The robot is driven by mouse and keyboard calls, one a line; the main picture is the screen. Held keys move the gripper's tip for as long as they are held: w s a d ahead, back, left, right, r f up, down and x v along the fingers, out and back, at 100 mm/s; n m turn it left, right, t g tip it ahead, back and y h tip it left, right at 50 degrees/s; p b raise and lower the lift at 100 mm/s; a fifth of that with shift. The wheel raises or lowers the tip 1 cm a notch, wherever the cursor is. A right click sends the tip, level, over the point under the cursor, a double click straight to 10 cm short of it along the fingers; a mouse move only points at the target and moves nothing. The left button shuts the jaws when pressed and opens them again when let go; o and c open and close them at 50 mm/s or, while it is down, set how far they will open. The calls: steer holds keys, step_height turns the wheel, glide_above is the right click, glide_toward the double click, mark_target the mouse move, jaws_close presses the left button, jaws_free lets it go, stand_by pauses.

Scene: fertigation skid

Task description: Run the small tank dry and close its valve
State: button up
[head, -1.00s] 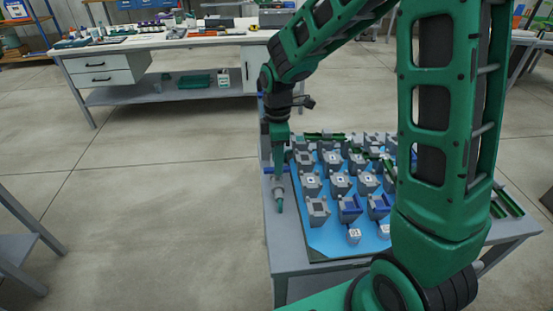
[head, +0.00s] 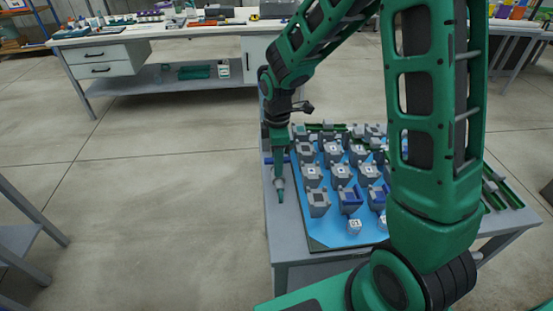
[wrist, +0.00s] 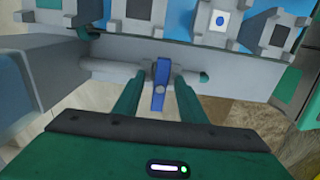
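In the wrist view a short blue lever (wrist: 160,86) hangs from a grey horizontal pipe (wrist: 104,70) on the side of a grey rail. My gripper (wrist: 158,88) is open, with one dark green finger on each side of the lever. I see a gap on both sides of it, so it is not clamped. In the head view my gripper (head: 280,192) points down at the left edge of the table, beside the blue board. Which tank this lever belongs to cannot be told, and no liquid level is visible.
The grey table (head: 295,247) carries a blue board (head: 325,226) with several grey blocks, some with blue parts. Green channels (head: 503,188) lie at the right.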

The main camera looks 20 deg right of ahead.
steer(key=shift+c, duration=0.4)
jaws_close()
steer(key=n, duration=0.9)
steer(key=shift+n, duration=0.3)
steer(key=n, duration=0.9)
steer(key=shift+w+n, duration=0.1)
steer(key=shift+n, duration=0.3)
steer(key=shift+o, duration=0.4)
jaws_free()
steer(key=shift+r, duration=5)
